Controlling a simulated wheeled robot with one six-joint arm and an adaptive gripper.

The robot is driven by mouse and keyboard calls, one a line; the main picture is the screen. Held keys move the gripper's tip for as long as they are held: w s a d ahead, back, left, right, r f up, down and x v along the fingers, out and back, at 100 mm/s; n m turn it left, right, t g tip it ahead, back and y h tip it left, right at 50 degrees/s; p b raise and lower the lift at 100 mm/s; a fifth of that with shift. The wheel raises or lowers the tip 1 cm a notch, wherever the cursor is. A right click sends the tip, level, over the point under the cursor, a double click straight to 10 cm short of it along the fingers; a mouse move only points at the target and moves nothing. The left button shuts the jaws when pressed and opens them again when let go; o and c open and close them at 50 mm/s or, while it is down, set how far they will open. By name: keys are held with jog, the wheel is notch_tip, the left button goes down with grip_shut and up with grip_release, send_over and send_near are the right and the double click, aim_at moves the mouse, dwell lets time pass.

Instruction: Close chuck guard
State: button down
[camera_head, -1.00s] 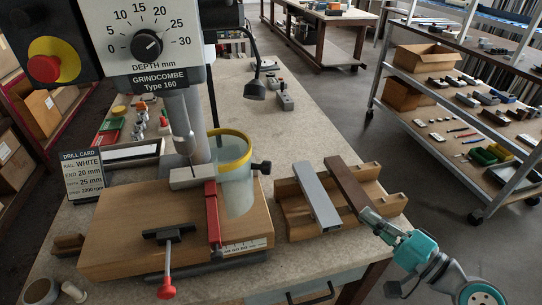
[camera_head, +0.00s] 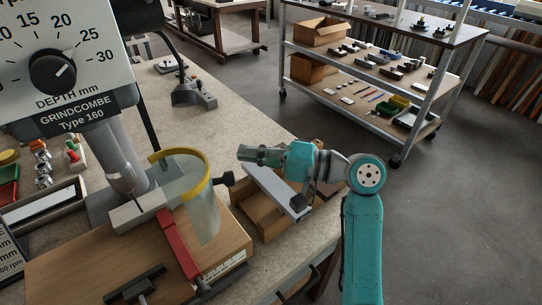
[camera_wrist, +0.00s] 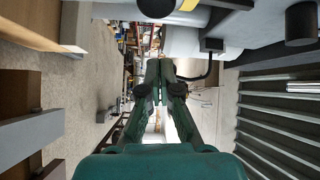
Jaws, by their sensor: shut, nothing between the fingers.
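The chuck guard is a clear curved shield (camera_head: 206,218) with a yellow top rim (camera_head: 207,181). It stands at the right side of the drill chuck, above the wooden drill base. A black knob (camera_head: 226,179) sticks out from its right side. My gripper (camera_head: 243,153) is shut and empty, pointing left, a little above and right of the knob in the head view; contact does not show. In the wrist view the shut fingers (camera_wrist: 160,72) point ahead. A piece of yellow rim (camera_wrist: 187,5) and a dark knob (camera_wrist: 300,23) show at the top there.
A wooden tray (camera_head: 262,214) with a grey profile (camera_head: 278,190) lies below my arm. A red clamp bar (camera_head: 180,246) lies in front of the guard. A black-based fixture (camera_head: 195,96) stands behind on the bench. The bench between it and the guard is clear.

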jog(key=shift+s+a+f, duration=0.15)
jog(key=shift+s+a, duration=0.35)
jog(key=shift+s, duration=0.35)
jog(key=shift+s+a+f, duration=0.1)
jog(key=shift+s+a, duration=0.35)
jog(key=shift+s, duration=0.4)
